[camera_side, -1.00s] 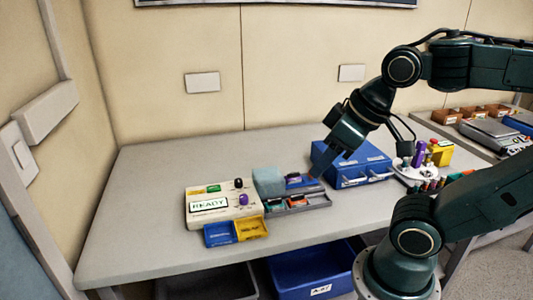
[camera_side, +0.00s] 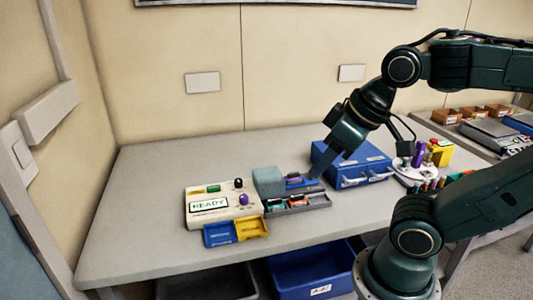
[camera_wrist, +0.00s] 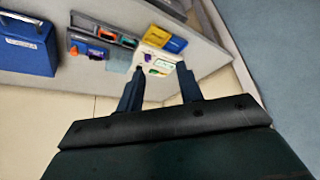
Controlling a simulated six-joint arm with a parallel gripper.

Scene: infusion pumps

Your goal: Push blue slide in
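The pump with the READY screen (camera_side: 208,205) stands on the table. A blue slide (camera_side: 218,235) sticks out at its front, beside a yellow slide (camera_side: 251,229). In the wrist view the blue slide (camera_wrist: 179,31) shows near the top, next to the yellow one (camera_wrist: 160,38). A second blue piece with a purple knob (camera_side: 296,182) sits right of a grey-blue block. I cannot tell which blue part the task names. My gripper (camera_side: 322,170) hangs above the table right of the pump. In the wrist view my gripper (camera_wrist: 160,70) has its fingers apart with nothing between them.
A grey tray (camera_side: 322,200) with several small coloured parts lies right of the pump. A blue case (camera_side: 365,165) stands close behind my gripper, with a white rack of bottles to its right. The table's left side is clear.

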